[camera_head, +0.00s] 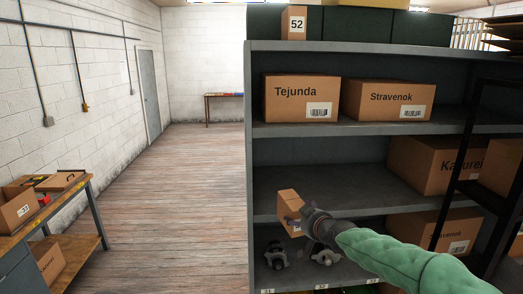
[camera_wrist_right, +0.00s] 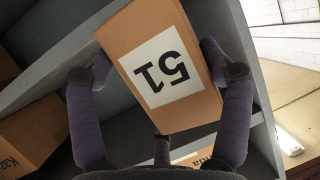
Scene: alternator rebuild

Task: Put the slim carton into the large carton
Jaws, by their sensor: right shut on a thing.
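A small slim brown carton (camera_head: 288,203) is at the left part of the grey shelf unit, in front of the middle board. My right gripper (camera_head: 305,220) is shut on it. In the right wrist view the slim carton (camera_wrist_right: 160,65) shows a white label reading 51, upside down, with purple-grey fingers on both sides. A large brown carton (camera_head: 436,165), its name partly hidden by a dark upright, stands on the middle shelf at the right. I cannot tell which carton is the large one of the task. My left gripper is not in view.
Cartons marked Tejunda (camera_head: 300,99) and Stravenok (camera_head: 390,100) stand on the upper shelf. Metal parts (camera_head: 276,255) lie on a lower shelf below my gripper. A bench (camera_head: 75,205) at the left holds an open-looking carton (camera_head: 17,212). The floor (camera_head: 180,190) between is clear.

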